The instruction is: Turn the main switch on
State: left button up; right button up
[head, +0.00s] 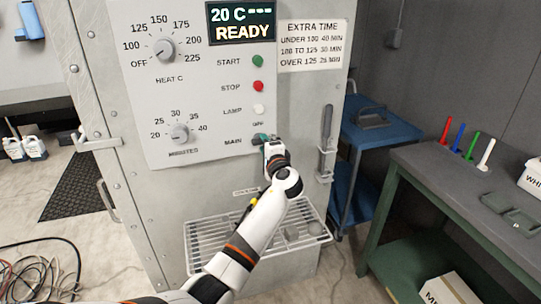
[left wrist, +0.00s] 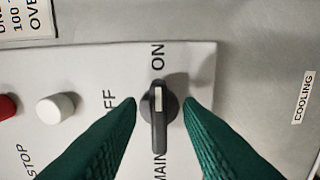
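The main switch (left wrist: 159,118) is a dark round knob with a raised bar, on the white control panel (head: 190,100). The white mark on its bar points at the ON label (left wrist: 158,57); the OFF label lies to the side, partly behind a finger. My left gripper (head: 262,139) is at the switch, low on the panel's right side, and covers it in the head view. In the left wrist view its green fingers (left wrist: 160,104) stand apart on either side of the knob, with narrow gaps showing. My right gripper is in neither view.
The display (head: 240,22) reads 20 C and READY. A green start button (head: 257,61), a red stop button (head: 258,86) and a white lamp button (head: 258,110) sit above the switch. A vertical handle (head: 327,140) is to the right. A wire rack (head: 210,240) is below.

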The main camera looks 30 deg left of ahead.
pick_arm(q)
jog(key=b+v, duration=0.2)
jog(key=v, duration=0.9)
jog(key=shift+d, duration=0.1)
jog(key=d+f+m+h, duration=0.1)
jog(key=d+f+h, duration=0.15)
jog(key=f, duration=0.95)
jog(key=d+f+m+h, duration=0.15)
jog(key=f+h, duration=0.25)
jog(key=f, duration=0.7)
jog(key=s+d+f+g+h, duration=0.2)
jog(key=s+f, duration=0.5)
jog(key=f, duration=0.4)
jog(key=s+d+f+g+h, duration=0.15)
jog(key=s+f, duration=0.45)
jog(key=f, duration=0.6)
jog(key=s+d+f+n+g+h, duration=0.1)
jog(key=s+f+n+g, duration=0.1)
jog(key=s+f, duration=0.65)
jog(key=s+d+f+n+g+h, duration=0.1)
jog(key=s+f+n+g+h, duration=0.15)
jog(key=s+f, duration=0.65)
jog(key=s+f+n+g, duration=0.2)
jog(key=s+n, duration=0.1)
jog(key=s, duration=2)
jog(key=shift+s+f+n+g, duration=0.2)
jog(key=shift+s+n+g, duration=0.1)
jog(key=shift+s+n, duration=0.1)
